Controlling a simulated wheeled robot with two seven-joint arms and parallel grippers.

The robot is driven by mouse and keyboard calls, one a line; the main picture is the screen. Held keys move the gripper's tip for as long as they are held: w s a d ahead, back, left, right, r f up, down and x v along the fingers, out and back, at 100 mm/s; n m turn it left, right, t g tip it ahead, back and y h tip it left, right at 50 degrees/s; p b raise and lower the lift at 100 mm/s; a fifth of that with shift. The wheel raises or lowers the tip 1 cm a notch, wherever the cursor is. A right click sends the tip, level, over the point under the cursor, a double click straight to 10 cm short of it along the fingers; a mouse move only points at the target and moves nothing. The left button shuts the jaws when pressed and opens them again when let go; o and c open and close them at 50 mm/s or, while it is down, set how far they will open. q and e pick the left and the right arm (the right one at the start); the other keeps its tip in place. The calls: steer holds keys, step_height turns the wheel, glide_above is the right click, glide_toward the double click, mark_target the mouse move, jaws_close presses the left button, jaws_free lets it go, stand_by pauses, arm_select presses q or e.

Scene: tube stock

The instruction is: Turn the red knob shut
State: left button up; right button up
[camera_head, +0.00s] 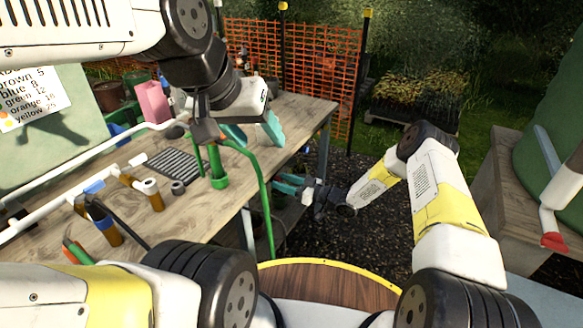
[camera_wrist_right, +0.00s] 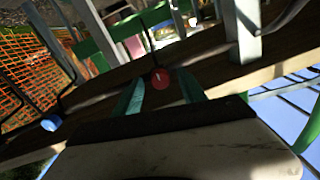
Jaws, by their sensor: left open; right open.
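The red knob (camera_wrist_right: 160,78) shows in the right wrist view as a small round red thing, just beyond and between my right fingertips. I cannot tell whether they touch it. I cannot make it out in the head view. My right gripper (camera_wrist_right: 160,92) is open, with teal fingers either side of the knob's line. In the head view my right gripper (camera_head: 288,183) is low, beside the table's right edge. My left gripper (camera_head: 252,132) is open and empty above the table, close to a green upright pipe (camera_head: 217,168).
The wooden table (camera_head: 208,220) carries white pipes, brown tubes (camera_head: 148,192) and a dark grille (camera_head: 172,165). A bent green tube (camera_head: 262,185) runs down the table's right side. A red-ended pipe (camera_head: 553,242) is at far right. Orange netting (camera_head: 320,80) stands behind.

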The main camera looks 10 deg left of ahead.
steer(key=shift+c, duration=0.2)
jaws_close()
